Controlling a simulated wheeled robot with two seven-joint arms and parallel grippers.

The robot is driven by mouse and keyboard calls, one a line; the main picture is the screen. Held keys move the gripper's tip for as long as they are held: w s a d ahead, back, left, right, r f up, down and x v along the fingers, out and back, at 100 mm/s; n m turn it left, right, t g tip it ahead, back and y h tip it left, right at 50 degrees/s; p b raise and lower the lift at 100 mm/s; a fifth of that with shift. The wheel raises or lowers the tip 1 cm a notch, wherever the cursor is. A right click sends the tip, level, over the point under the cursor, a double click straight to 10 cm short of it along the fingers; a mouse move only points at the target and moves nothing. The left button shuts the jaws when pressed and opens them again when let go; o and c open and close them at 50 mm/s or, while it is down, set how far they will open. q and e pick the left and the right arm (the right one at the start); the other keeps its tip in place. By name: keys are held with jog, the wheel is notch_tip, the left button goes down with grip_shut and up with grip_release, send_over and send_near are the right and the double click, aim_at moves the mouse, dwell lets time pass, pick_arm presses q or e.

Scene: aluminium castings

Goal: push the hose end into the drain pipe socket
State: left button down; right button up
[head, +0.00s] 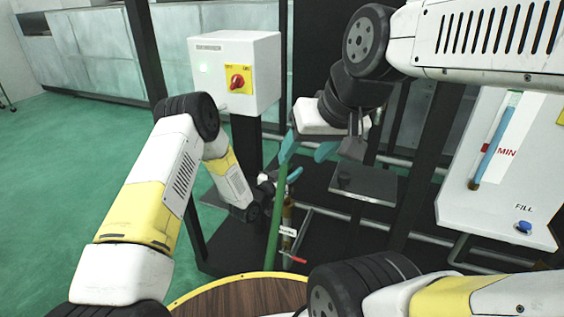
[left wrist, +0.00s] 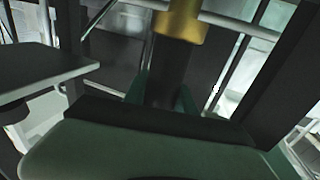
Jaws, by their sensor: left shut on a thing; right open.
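My left gripper (head: 277,183) is low beside the dark stand, partly hidden by its own wrist. In the left wrist view its green fingers (left wrist: 163,95) are shut on a dark tubular piece, the hose end (left wrist: 169,68). A brass collar (left wrist: 182,24) lies in line just beyond it; I cannot tell whether they touch or the hose is inside. In the head view a green hose (head: 274,222) runs down next to a brass pipe (head: 287,217) with a white tag. My right gripper (head: 307,150) is open and empty above, blue fingertips apart.
A red valve handle (head: 293,258) sticks out low by the brass pipe. A white switch box (head: 236,70) stands behind on a dark post. A white tank marked MIN and FILL (head: 500,205) is at right. A dark plate (head: 362,187) and frame bars crowd the middle.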

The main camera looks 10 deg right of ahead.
pick_arm(q)
jog(key=shift+f, duration=2.2)
dwell(0.6)
jog(key=c, duration=0.9)
grip_release()
jog(key=shift+f, duration=0.15)
